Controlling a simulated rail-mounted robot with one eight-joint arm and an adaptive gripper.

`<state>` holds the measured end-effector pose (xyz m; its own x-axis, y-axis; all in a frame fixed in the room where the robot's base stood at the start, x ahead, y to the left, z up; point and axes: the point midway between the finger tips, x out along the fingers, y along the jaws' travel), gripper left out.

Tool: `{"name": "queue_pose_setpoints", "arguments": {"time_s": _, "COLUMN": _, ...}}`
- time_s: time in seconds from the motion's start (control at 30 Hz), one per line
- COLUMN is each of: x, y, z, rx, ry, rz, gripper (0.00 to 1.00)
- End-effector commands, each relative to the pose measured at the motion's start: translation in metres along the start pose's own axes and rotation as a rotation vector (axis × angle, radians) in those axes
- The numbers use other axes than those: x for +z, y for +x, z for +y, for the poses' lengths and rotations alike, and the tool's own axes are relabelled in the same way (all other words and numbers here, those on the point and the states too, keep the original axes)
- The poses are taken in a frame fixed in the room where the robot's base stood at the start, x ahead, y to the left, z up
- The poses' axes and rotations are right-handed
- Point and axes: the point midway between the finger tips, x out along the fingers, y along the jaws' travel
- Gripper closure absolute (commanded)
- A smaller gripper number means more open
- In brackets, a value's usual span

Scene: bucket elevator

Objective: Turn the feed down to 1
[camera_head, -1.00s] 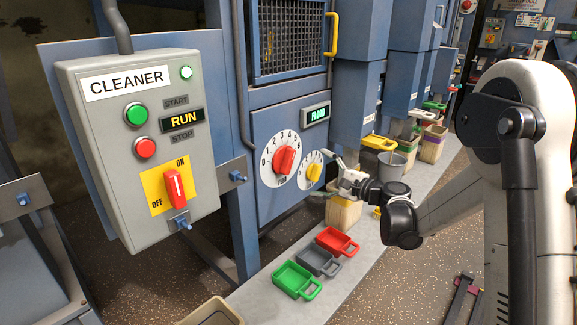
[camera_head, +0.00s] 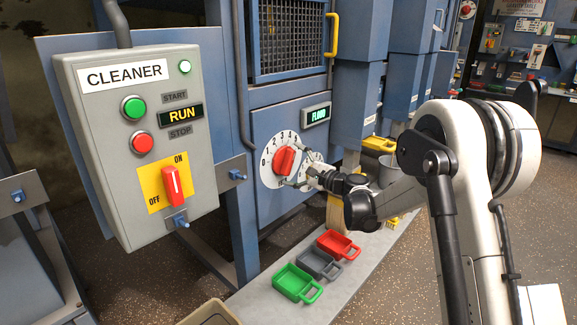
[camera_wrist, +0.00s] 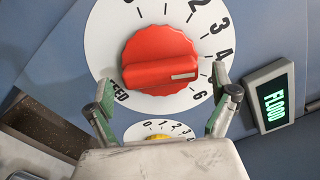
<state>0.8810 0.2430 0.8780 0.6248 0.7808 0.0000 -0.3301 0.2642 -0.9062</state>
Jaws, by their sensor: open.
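The feed dial (camera_head: 268,166) is a white round plate with black numbers on the blue panel. Its red knob (camera_head: 284,160) fills the upper middle of the wrist view (camera_wrist: 160,60). The white mark on the knob points right in the wrist view, toward the high numbers past 4; the exact number is partly hidden by a finger. My gripper (camera_wrist: 165,90) is open, with one finger at each side of the knob's lower part and apart from it. In the head view my gripper (camera_head: 303,172) is just right of the knob. A green display (camera_head: 317,115) reads FLOOD.
A smaller dial with a yellow knob (camera_wrist: 158,137) lies just below, partly hidden by my gripper. The CLEANER box (camera_head: 135,145) stands left, its display reading RUN. Green (camera_head: 293,281), grey (camera_head: 318,263) and red (camera_head: 338,244) scoops lie on the ledge below.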

Motion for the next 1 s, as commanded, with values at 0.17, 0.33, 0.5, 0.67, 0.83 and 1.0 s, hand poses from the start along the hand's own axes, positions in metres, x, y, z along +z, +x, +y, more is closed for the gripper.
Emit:
{"name": "queue_pose_setpoints", "arguments": {"time_s": 0.17, "x": 0.0, "y": 0.018, "z": 0.001, "rx": 0.001, "ry": 0.0, "rz": -0.001, "gripper": 0.08}}
{"name": "queue_pose_setpoints", "arguments": {"time_s": 0.33, "x": 0.0, "y": 0.023, "z": 0.0, "rx": 0.0, "ry": 0.0, "rz": 0.0, "gripper": 0.08}}
{"name": "queue_pose_setpoints", "arguments": {"time_s": 0.5, "x": 0.0, "y": 0.023, "z": 0.0, "rx": 0.0, "ry": 0.0, "rz": 0.0, "gripper": 0.08}}
{"name": "queue_pose_setpoints", "arguments": {"time_s": 0.67, "x": 0.0, "y": 0.023, "z": 0.0, "rx": 0.0, "ry": 0.0, "rz": 0.0, "gripper": 0.23}}
{"name": "queue_pose_setpoints", "arguments": {"time_s": 0.83, "x": 0.0, "y": 0.023, "z": 0.0, "rx": 0.0, "ry": 0.0, "rz": 0.0, "gripper": 0.45}}
{"name": "queue_pose_setpoints", "arguments": {"time_s": 1.0, "x": 0.0, "y": 0.023, "z": 0.0, "rx": 0.0, "ry": -0.005, "rz": 0.0, "gripper": 0.48}}
